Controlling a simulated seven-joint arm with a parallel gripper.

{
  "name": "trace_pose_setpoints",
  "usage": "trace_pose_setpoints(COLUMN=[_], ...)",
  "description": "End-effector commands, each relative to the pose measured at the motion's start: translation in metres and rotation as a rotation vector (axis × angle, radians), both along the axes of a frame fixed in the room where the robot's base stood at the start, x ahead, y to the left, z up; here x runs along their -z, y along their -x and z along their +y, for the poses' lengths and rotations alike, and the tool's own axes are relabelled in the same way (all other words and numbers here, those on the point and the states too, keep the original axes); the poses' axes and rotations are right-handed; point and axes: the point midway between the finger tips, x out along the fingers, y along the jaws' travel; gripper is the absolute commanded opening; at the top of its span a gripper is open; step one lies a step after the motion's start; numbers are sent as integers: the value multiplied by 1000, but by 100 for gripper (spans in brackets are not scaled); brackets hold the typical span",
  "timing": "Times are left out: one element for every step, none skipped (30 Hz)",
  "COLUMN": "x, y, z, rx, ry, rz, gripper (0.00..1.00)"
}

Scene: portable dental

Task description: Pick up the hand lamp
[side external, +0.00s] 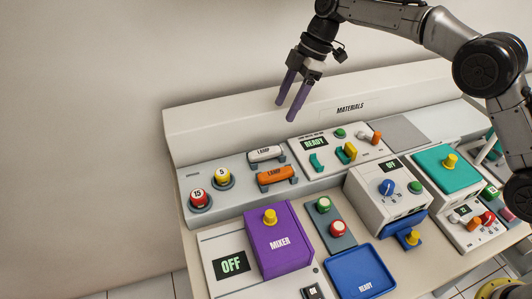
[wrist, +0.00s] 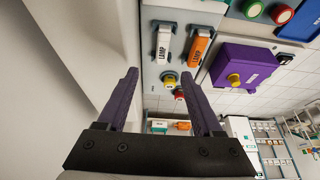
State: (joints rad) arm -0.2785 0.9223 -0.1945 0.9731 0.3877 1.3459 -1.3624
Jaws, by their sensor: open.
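Two lamps labelled LAMP lie side by side on the left part of the panel: a white lamp (side external: 267,154) and an orange lamp (side external: 276,177) in front of it. Both rest in dark holders. In the wrist view the white lamp (wrist: 163,43) is left of the orange lamp (wrist: 198,46), beyond my fingertips. My gripper (side external: 286,110) is open and empty, with purple fingers pointing down, above and behind the lamps. Its fingers also show in the wrist view (wrist: 158,75), apart from both lamps.
Red (side external: 200,199) and yellow (side external: 222,177) knobs stand left of the lamps. The raised back ledge (side external: 215,122) runs behind the lamps. Air above them is clear.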

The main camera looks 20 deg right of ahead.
Motion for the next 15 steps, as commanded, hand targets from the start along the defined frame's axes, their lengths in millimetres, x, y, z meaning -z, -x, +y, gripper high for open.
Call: trace_pose_setpoints(x=[7,13,20,26,32,38,43,48,53,57,61,64,66,68,69], y=[1,1,2,2,2,1,2,2,1,1,1,1,1,1,1], z=[4,6,9,11,13,16,18,20,22,24,25,27,28,28,29], rx=[-1,-2,-2,-1,-1,0,-1,0,0,-1,0,0,-1,-1,-1], ry=[0,1,1,1,1,1,1,1,1,1,1,1,1,1,1], rz=[3,4,5,4,5,3,4,3,2,2,1,1,1,1,0], gripper=[68,68,68,68,68,68,68,68,68,68,68,68,68,68,68])
